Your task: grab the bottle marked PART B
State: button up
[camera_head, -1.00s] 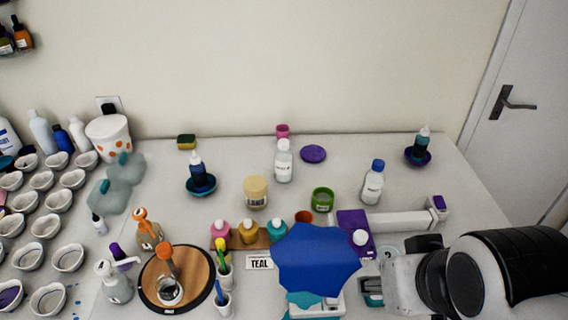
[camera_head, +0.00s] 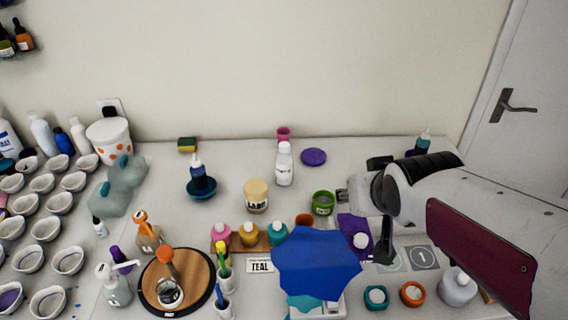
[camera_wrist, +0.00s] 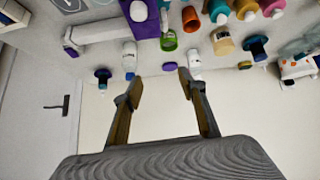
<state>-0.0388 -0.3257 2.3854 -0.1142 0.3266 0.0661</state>
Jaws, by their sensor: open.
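Two white bottles could be PART B; I cannot read either label. The white-capped bottle (camera_head: 284,164) stands upright at the back middle of the table. It also shows upside down in the wrist view (camera_wrist: 194,64), beyond the right fingertip. The blue-capped bottle (camera_wrist: 130,58) shows in the wrist view beyond the left fingertip, and my arm hides it in the head view. My gripper (camera_wrist: 158,80) is open and empty, its fingers apart, with neither bottle between them.
A purple lid (camera_head: 313,157), a green jar (camera_head: 322,202) and a cream labelled jar (camera_head: 256,196) stand nearby. A dark bottle sits in a teal dish (camera_head: 201,188). A blue sheet (camera_head: 318,264) lies in front. Many cups crowd the left side.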

jog(key=w+a+f+n+t+y, duration=0.1)
jog(key=w+a, duration=0.1)
jog(key=w, duration=0.4)
jog(key=w+a+f+t, duration=0.1)
jog(key=w+a+f, duration=0.1)
jog(key=w, duration=0.4)
jog(key=n+t+y, duration=0.1)
jog(key=t+y, duration=0.1)
jog(key=y, duration=0.1)
send_near(286, 148)
jog(key=w+f, duration=0.2)
jog(key=shift+w+a+f+n, duration=0.15)
jog(key=shift+w+a+n, duration=0.15)
jog(key=shift+w+a, duration=0.15)
jog(key=shift+w, duration=0.15)
jog(key=shift+x, duration=1.2)
jog(key=shift+w, duration=0.1)
jog(key=shift+r+x, duration=0.15)
jog(key=shift+x, duration=1.1)
jog(key=shift+r+x, duration=0.1)
jog(key=shift+x, duration=1.15)
jog(key=shift+w, duration=0.1)
grip_shut()
